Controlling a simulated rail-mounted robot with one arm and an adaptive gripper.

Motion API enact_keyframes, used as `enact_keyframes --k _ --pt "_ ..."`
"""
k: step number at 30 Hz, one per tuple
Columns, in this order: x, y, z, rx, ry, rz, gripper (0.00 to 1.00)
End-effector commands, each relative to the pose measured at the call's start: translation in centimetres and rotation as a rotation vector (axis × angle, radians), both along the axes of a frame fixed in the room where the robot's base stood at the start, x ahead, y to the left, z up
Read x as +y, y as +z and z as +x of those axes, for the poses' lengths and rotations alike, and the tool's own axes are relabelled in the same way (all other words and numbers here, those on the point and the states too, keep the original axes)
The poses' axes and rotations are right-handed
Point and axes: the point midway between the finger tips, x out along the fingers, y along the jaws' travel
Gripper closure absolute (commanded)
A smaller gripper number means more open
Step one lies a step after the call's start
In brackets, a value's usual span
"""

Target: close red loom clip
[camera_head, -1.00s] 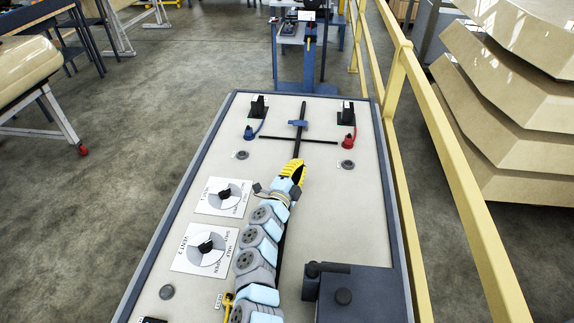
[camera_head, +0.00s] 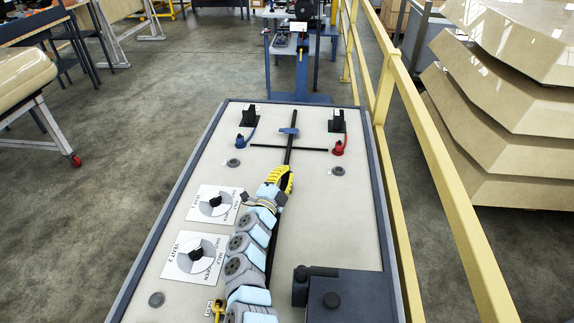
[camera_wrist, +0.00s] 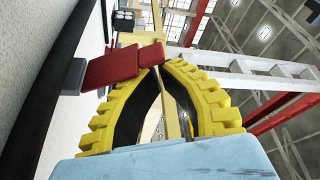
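The red loom clip (camera_wrist: 110,68) fills the left centre of the wrist view, with a flat red plate and a smaller red end piece close to the fingertips. It sits by a dark loom bar (camera_wrist: 50,70). My gripper (camera_wrist: 161,66), with ribbed yellow fingers, is shut, its tips drawn together beside the clip's right end. I cannot tell whether the tips touch the clip. In the head view my gripper (camera_head: 288,171) lies over the black loom (camera_head: 288,152) and hides the red clip. A blue clip (camera_head: 289,131) sits farther along the loom.
Blue (camera_head: 240,141) and red (camera_head: 338,148) connectors stand at the far end of the board (camera_head: 330,215). Two vent dials (camera_head: 213,204) (camera_head: 194,256) lie left of my arm. A dark box (camera_head: 345,292) stands at the near right. A yellow rail (camera_head: 425,150) runs along the right.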

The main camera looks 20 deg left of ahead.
Motion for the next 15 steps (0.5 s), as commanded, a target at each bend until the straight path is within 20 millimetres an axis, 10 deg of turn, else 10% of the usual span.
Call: enact_keyframes --k 15 --pt "-0.2 7.6 0.0 -0.002 -0.002 0.005 1.00"
